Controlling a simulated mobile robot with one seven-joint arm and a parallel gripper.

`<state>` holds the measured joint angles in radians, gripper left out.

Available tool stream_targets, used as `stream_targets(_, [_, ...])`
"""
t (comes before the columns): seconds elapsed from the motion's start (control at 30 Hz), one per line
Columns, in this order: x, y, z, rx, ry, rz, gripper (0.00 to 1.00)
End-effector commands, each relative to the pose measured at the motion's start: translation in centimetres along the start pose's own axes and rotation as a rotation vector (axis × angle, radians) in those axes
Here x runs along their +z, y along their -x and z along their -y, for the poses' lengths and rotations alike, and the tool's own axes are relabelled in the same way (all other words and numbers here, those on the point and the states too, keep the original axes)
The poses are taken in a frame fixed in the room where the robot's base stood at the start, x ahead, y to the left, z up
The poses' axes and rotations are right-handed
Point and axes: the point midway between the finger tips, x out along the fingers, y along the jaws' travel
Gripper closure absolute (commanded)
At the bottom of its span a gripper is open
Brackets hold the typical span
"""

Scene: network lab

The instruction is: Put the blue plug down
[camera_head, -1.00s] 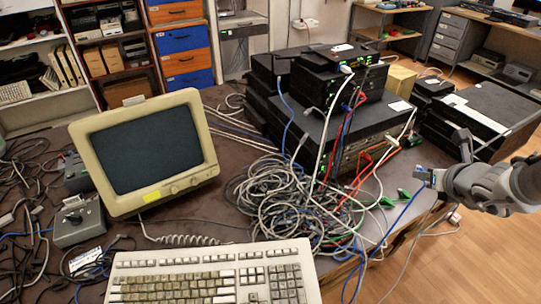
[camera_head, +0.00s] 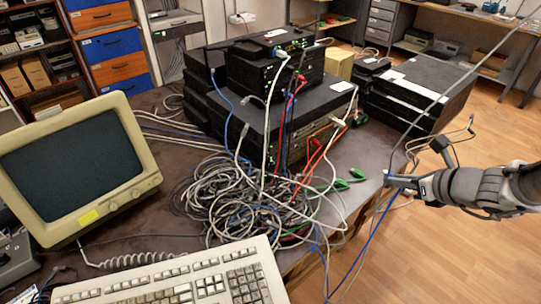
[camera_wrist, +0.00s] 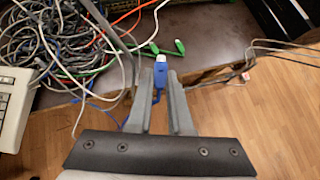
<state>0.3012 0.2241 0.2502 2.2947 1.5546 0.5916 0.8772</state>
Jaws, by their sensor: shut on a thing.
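The blue plug (camera_wrist: 160,77) with a pale tip sits between the two fingers of my gripper (camera_wrist: 159,84) in the wrist view. The fingers are shut on it, and its tip points away from my gripper. In the head view my gripper (camera_head: 390,181) is at the right edge of the dark table (camera_head: 372,150), and the plug is too small there to make out well. A blue cable (camera_head: 366,243) hangs down from the gripper. I cannot tell whether the plug touches the table.
Two green plugs (camera_head: 349,179) lie on the table just left of my gripper. A large cable tangle (camera_head: 245,205) lies farther left, below stacked black network boxes (camera_head: 270,115). A keyboard (camera_head: 190,285) and a monitor (camera_head: 75,165) stand at left. Wooden floor (camera_head: 450,245) is open at right.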

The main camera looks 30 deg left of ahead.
Motion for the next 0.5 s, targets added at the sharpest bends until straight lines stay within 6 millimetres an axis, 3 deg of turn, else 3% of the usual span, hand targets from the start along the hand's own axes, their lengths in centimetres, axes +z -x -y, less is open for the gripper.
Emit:
stream_targets(0.03, [-0.9,-1.4,-1.8,0.064,0.054,-0.001,1.00])
stream_targets(0.2, [-2.2,-2.8,-5.8,0.216,0.183,0.000,1.00])
stream_targets(0.5, [-2.8,-4.0,-7.7,0.268,0.230,0.002,1.00])
